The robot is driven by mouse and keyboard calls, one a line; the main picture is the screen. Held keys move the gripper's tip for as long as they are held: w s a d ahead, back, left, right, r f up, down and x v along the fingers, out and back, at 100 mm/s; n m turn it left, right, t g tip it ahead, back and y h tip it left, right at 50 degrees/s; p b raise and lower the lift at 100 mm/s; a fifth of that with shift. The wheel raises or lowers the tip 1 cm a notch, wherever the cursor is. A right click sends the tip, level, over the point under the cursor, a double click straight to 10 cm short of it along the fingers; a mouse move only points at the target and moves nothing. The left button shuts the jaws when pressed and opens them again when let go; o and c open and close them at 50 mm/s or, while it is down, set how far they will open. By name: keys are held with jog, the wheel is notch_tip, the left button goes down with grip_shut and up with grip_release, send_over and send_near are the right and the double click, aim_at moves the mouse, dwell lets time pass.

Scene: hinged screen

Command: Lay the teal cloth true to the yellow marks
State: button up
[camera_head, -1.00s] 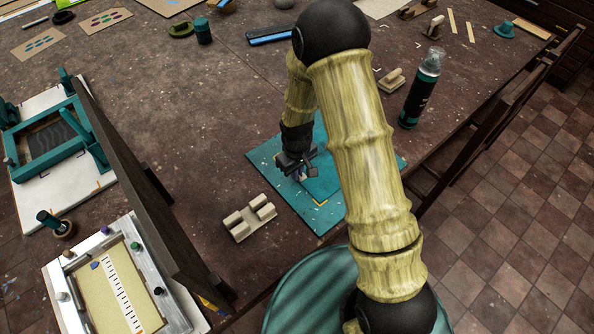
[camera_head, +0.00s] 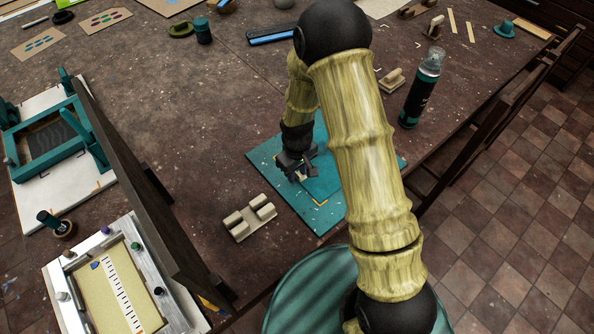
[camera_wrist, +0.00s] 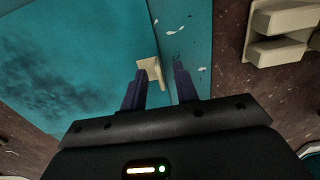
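The teal cloth (camera_head: 322,182) lies on a teal board (camera_head: 267,160) near the table's front edge, partly hidden behind my arm. In the wrist view the cloth (camera_wrist: 70,60), with dark smudges, fills the left, and a strip of the board (camera_wrist: 197,40) shows beside its edge. A small yellow mark (camera_head: 321,203) shows near the cloth's lower corner; other marks are hidden or too small to tell. My gripper (camera_wrist: 158,78) is low over the cloth's edge, its dark fingers apart. A cream tab (camera_wrist: 150,69) at that edge lies between the fingertips, with a gap to the right finger.
A cream block rack (camera_head: 249,218) stands just left of the board. A dark upright panel (camera_head: 150,195) stands further left. A black spray bottle (camera_head: 421,88) and a cream-handled block (camera_head: 391,79) stand to the right. The table behind the board is mostly clear.

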jog(key=shift+o, duration=0.4)
jog(key=shift+r+p, duration=2.6)
jog(key=shift+r, duration=0.95)
jog(key=shift+d+r, duration=0.1)
jog(key=shift+r, duration=0.05)
jog(key=s+d+r+m+t, duration=0.1)
jog(key=s+d+r+m, duration=0.2)
jog(key=s+d+r, duration=0.3)
jog(key=s+d+r+m+t, duration=0.1)
jog(key=s+d+r+m, duration=0.3)
jog(key=r, duration=0.8)
jog(key=shift+s+d+t, duration=0.3)
jog(key=shift+s+d, duration=0.65)
jog(key=shift+s, duration=0.1)
